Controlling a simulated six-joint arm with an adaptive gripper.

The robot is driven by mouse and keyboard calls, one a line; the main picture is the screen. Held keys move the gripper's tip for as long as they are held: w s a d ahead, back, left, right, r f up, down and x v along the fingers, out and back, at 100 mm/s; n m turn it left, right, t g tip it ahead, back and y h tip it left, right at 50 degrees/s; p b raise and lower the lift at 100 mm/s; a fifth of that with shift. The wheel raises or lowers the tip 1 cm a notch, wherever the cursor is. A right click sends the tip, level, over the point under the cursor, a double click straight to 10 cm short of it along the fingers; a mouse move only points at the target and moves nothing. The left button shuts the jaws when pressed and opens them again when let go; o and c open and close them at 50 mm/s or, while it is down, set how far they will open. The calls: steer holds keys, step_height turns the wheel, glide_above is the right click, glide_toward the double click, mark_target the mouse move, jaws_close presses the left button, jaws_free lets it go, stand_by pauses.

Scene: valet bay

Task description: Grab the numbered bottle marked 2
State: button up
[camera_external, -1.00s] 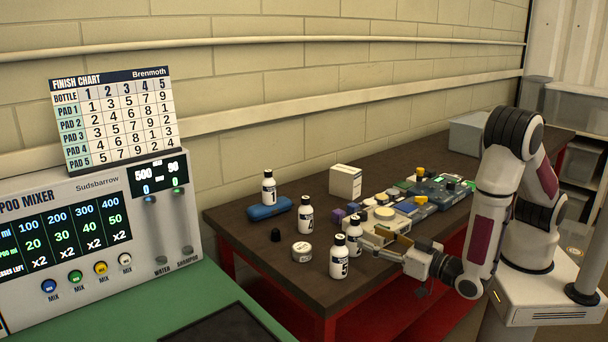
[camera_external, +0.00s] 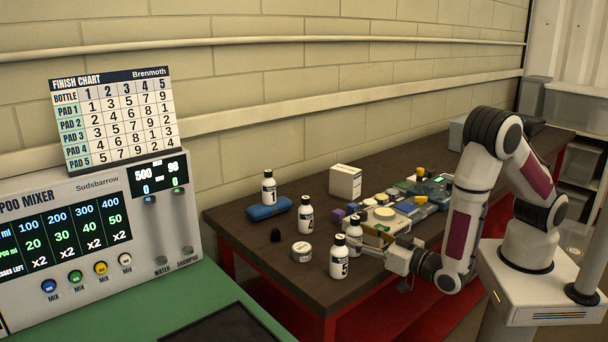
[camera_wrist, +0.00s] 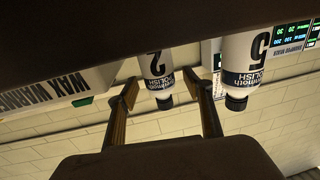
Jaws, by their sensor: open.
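The bottle marked 2 (camera_wrist: 157,65) is white with a black cap and shows upside down in the wrist view. In the external view it is the white bottle (camera_external: 354,236) just behind the bottle marked 5, its label partly hidden. My gripper (camera_wrist: 161,82) is open, with one finger on each side of the bottle marked 2 in the wrist picture. I cannot tell whether the fingers touch it or how deep it sits between them. In the external view the fingers (camera_external: 372,240) point left at the bottle.
The bottle marked 5 (camera_external: 341,258) stands close by; it also shows beside the right finger in the wrist view (camera_wrist: 243,62). A white tub (camera_external: 302,252), another bottle (camera_external: 305,216) and the bottle marked 1 (camera_external: 269,188) stand left. A cluttered box (camera_external: 383,226) lies behind my gripper.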

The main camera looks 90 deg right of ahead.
mark_target(360, 231)
steer(key=c, duration=1.3)
steer(key=shift+r, duration=0.15)
steer(key=shift+r, duration=4.9)
